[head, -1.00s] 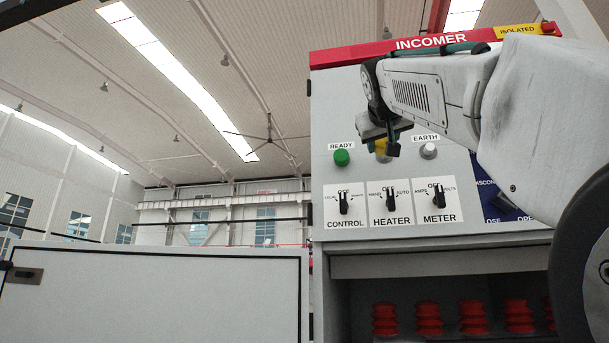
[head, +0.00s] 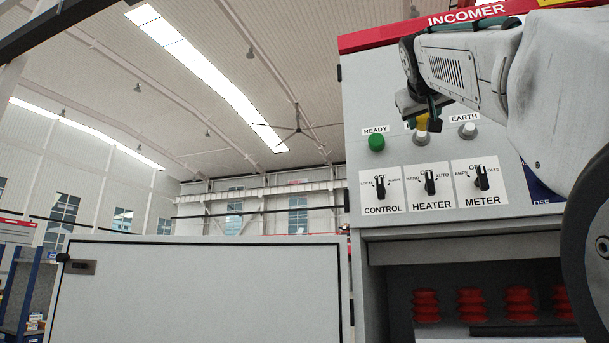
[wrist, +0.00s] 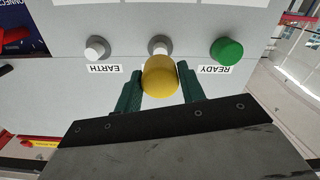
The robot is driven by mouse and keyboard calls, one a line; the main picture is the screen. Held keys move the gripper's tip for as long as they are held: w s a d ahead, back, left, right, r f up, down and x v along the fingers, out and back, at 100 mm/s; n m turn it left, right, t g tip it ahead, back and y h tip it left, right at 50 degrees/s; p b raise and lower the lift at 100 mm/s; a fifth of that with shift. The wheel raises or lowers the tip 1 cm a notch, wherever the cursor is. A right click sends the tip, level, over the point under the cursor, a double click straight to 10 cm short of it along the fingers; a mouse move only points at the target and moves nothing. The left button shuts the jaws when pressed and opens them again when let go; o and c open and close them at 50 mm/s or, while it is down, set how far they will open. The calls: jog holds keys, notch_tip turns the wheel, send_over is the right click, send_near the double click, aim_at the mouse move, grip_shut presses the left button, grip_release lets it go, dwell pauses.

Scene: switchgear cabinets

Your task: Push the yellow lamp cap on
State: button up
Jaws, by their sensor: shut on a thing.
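The yellow lamp cap (wrist: 160,77) is between the two fingers of my gripper (wrist: 159,88), which is shut on it. In the wrist view a pale lamp base (wrist: 158,44) shows just beyond the cap, between the EARTH and READY lamps. The cap overlaps it in the picture; I cannot tell whether they touch. In the head view the yellow cap (head: 421,123) shows only partly behind my gripper (head: 427,118), in front of the panel between READY and EARTH. The label over the middle lamp is mostly hidden.
The green READY lamp (head: 376,142) and the white EARTH lamp (head: 468,130) flank the spot. CONTROL (head: 380,187), HEATER (head: 430,183) and METER (head: 481,177) switches sit below. An open grey door (head: 200,292) stands at left. Red ribbed insulators (head: 470,304) are in the compartment below.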

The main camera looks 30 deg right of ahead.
aim_at(422, 133)
jog(key=shift+x, duration=1.9)
jog(key=shift+x, duration=0.95)
jog(key=shift+w+d, duration=0.2)
jog(key=shift+w+d, duration=0.45)
jog(key=o, duration=1)
jog(key=shift+o, duration=0.2)
jog(key=v, duration=0.7)
jog(key=shift+s+a, duration=0.25)
jog(key=shift+s, duration=0.05)
